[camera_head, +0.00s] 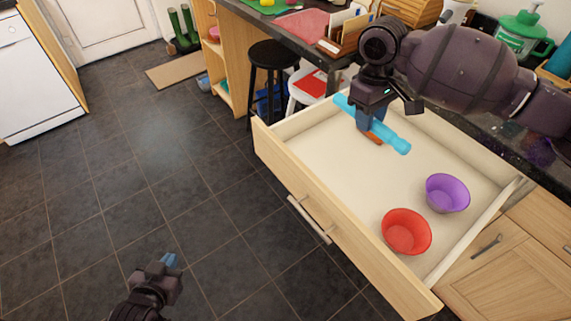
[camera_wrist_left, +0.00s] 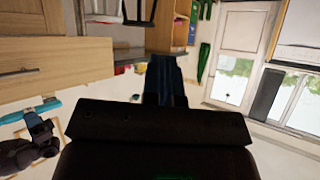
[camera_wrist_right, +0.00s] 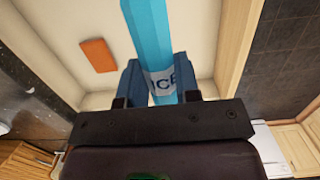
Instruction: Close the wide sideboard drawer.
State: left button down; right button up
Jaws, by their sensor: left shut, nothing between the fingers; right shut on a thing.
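The wide sideboard drawer (camera_head: 345,160) is pulled far out, with its bar handle (camera_head: 309,220) on the front panel. Inside it are a red bowl (camera_head: 406,232), a purple bowl (camera_head: 447,193) and a small flat orange-brown item (camera_wrist_right: 98,55). My right gripper (camera_head: 370,122) is over the drawer, shut on a light-blue rolling-pin-like object (camera_head: 391,138). In the right wrist view the fingers grip this object (camera_wrist_right: 150,40), which carries a label. My left gripper (camera_head: 169,261) is shut and empty over the floor, in front of the drawer and left of its handle.
A dark stone counter (camera_head: 300,37) runs behind the drawer with a wooden organiser (camera_head: 345,35) on it. A black stool (camera_head: 272,58) and a white stool stand at the drawer's far left end. The tiled floor (camera_head: 150,190) in front is clear.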

pick_arm(q)
jog(key=w+d+r+m+t+h, duration=0.1)
jog(key=w+d+r+m+h, duration=0.15)
jog(key=w, duration=0.35)
jog(key=w+d+r+m+t+h, duration=0.1)
jog(key=w+d+r+m, duration=0.15)
jog(key=w, duration=0.35)
jog(key=m+g+h, duration=0.3)
jog(key=m+h, duration=0.8)
jog(key=m, duration=1.1)
send_near(283, 168)
jog(key=shift+y, duration=0.25)
jog(key=x, duration=0.7)
jog(key=shift+s+d+r, duration=0.1)
jog(key=shift+d+r, duration=0.1)
jog(key=shift+d, duration=0.15)
